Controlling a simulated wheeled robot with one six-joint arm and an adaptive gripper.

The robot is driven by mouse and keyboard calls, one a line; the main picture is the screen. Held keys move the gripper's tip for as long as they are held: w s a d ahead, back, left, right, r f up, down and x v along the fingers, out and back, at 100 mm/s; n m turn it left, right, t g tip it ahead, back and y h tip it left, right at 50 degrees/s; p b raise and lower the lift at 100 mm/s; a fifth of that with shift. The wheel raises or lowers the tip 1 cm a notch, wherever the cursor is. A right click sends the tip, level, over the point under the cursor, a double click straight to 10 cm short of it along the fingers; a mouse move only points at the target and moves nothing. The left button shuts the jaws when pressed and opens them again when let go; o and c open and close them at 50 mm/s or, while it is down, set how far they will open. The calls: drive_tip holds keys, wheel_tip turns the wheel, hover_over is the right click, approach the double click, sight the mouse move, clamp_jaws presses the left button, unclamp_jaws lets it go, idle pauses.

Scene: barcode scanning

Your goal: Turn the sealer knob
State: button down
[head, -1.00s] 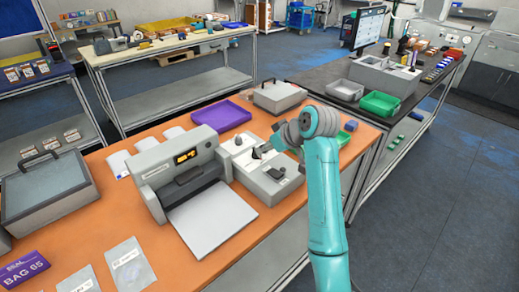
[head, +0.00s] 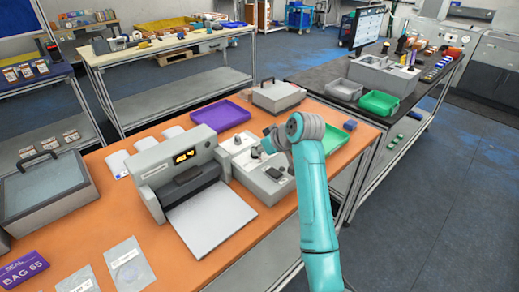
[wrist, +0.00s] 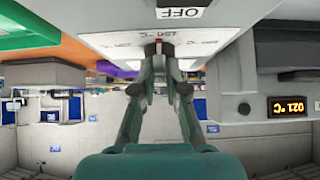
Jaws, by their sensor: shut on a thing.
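The sealer (head: 180,165) is a grey machine with a lit orange display and a pale plate in front. Next to it on its right is a grey control box (head: 243,172). My gripper (wrist: 159,45) is shut on the knob (wrist: 159,41), of which only a small reddish bit shows between the fingertips in the wrist view. The panel around it carries printed labels, one reading OFF (wrist: 180,13), upside down here. In the head view my arm and gripper (head: 268,148) cover most of the knob, so its setting cannot be read.
The orange table (head: 120,215) also holds a purple tray (head: 221,115), a grey lidded box (head: 279,96), a large lidded case (head: 48,187) and clear bags (head: 128,262). A side bench holds a green bin (head: 380,103). A small dark blue block (head: 350,125) lies at the right edge.

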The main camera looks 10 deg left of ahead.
drive_tip(key=shift+w+d+n, duration=0.1)
drive_tip(key=shift+n, duration=0.2)
drive_tip(key=shift+w+d+n+g+y, duration=0.15)
drive_tip(key=shift+n+g+y, duration=0.45)
drive_tip(key=shift+n+g, duration=0.35)
drive_tip(key=n+g, duration=0.1)
drive_tip(key=n, duration=0.1)
drive_tip(key=n+g, duration=0.1)
drive_tip(key=shift+w+n+g+y, duration=0.3)
drive_tip(key=shift+n+g+y, duration=0.05)
drive_tip(key=shift+y, duration=0.05)
drive_tip(key=n+g, duration=0.2)
drive_tip(key=n, duration=0.1)
drive_tip(key=shift+w+n+g, duration=0.25)
drive_tip(key=shift+n+g, duration=0.05)
drive_tip(key=shift+g, duration=0.1)
drive_tip(key=shift+w+n+g+h, duration=0.3)
drive_tip(key=shift+n+g, duration=0.3)
drive_tip(key=shift+n, duration=0.4)
drive_tip(key=shift+s+n+g, duration=0.1)
drive_tip(key=shift+n+g, duration=0.3)
